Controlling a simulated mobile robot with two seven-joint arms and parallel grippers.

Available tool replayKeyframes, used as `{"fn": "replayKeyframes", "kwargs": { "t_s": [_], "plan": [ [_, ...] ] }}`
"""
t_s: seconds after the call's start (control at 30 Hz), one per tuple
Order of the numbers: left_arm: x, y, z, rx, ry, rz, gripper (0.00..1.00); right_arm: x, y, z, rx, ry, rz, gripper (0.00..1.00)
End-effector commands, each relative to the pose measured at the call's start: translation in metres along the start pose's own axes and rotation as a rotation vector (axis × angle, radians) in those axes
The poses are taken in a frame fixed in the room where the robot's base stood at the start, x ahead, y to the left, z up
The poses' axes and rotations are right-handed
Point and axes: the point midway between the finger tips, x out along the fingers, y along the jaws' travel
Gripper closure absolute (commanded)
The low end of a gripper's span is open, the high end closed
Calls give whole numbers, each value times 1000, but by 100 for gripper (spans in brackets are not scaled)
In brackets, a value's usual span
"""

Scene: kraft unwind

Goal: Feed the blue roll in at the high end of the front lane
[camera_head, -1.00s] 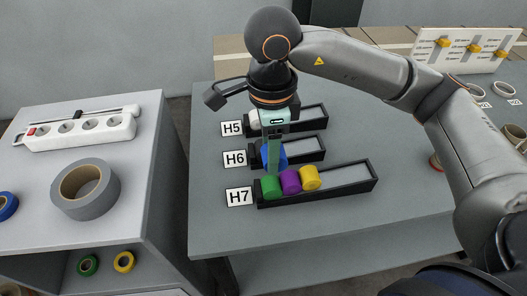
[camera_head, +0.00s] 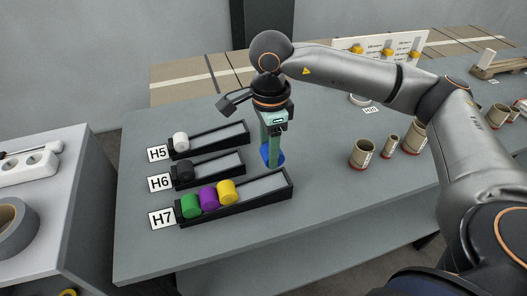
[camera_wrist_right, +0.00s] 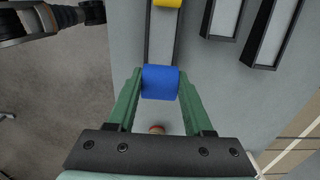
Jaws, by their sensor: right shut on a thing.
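The blue roll (camera_head: 266,158) is between the fingers of my right gripper (camera_head: 272,155). In the right wrist view the blue roll (camera_wrist_right: 160,82) sits crosswise between the green fingers, in line with the end of the front lane (camera_wrist_right: 160,45). The front lane, H7 (camera_head: 264,190), is a sloped black-walled channel holding a green roll (camera_head: 190,206), a purple roll (camera_head: 208,198) and a yellow roll (camera_head: 227,191) at its label end. Its right stretch is empty. The blue roll appears close to that right end; I cannot tell whether it touches. My left gripper is not in view.
Lane H6 (camera_head: 215,165) holds a dark roll (camera_head: 182,171), and lane H5 (camera_head: 220,134) holds a white roll (camera_head: 180,141). Several cardboard tubes (camera_head: 362,152) stand to the right. Bare table lies in front of the lanes.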

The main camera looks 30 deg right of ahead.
Motion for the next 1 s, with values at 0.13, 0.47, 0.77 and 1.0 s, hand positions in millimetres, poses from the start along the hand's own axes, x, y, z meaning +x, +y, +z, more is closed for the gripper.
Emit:
{"fn": "replayKeyframes", "kwargs": {
  "t_s": [0.13, 0.47, 0.77, 1.0],
  "plan": [
    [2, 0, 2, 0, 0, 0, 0, 4, -1, -1, 0, 0, -1, 100],
    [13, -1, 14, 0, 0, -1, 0, 29, 0, -1, 0, 1, 1, 100],
    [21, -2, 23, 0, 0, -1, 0, 50, 0, -1, 1, 1, 0, 100],
    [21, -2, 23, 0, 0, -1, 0, 50, 0, -1, 1, 1, 0, 100]
  ]
}}
